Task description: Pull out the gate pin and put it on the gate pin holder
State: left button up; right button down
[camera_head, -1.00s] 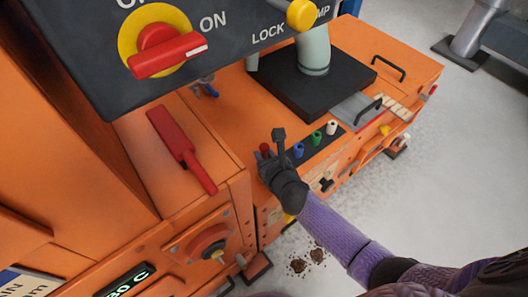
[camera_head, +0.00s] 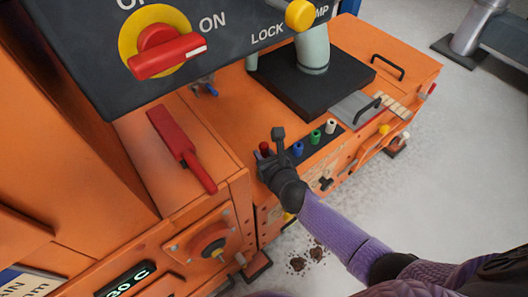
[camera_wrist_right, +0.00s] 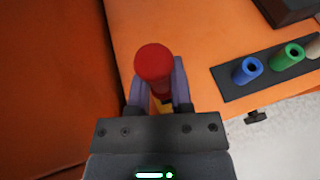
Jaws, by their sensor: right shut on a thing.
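My right gripper (camera_head: 271,158) is over the front edge of the orange machine top. In the right wrist view the gripper (camera_wrist_right: 160,95) is shut on a red round-headed pin (camera_wrist_right: 154,62), which stands between the two fingers. Its red head (camera_head: 264,147) also shows in the head view. A bit of yellow shows below it; its lower end is hidden. Beside it is a black strip (camera_wrist_right: 234,84) with a blue socket (camera_wrist_right: 247,69), a green socket (camera_wrist_right: 288,56) and a pale one. I cannot tell which part is the gate pin holder. My left gripper is not in view.
A red-handled lever (camera_head: 181,148) lies on the orange ledge to the left. A dark control panel (camera_head: 235,45) with a red switch overhangs the upper left. A black plate (camera_head: 345,78) bears a grey-green pipe. Grey floor (camera_head: 430,190) is open at the right.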

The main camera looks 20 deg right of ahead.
pick_arm(q)
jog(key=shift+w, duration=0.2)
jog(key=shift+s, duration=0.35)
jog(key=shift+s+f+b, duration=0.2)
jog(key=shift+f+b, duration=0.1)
jog(key=shift+b, duration=0.1)
pick_arm(e)
jog(key=shift+f, duration=0.5)
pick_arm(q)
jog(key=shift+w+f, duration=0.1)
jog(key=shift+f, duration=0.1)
pick_arm(e)
jog(key=shift+f, duration=0.2)
jog(key=shift+f+b, duration=0.3)
jog(key=shift+b, duration=0.15)
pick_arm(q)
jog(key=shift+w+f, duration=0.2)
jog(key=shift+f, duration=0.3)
pick_arm(e)
jog(key=shift+f, duration=0.2)
pick_arm(q)
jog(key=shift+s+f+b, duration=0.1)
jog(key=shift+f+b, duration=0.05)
jog(key=shift+b, duration=0.2)
pick_arm(e)
jog(key=shift+f, duration=0.2)
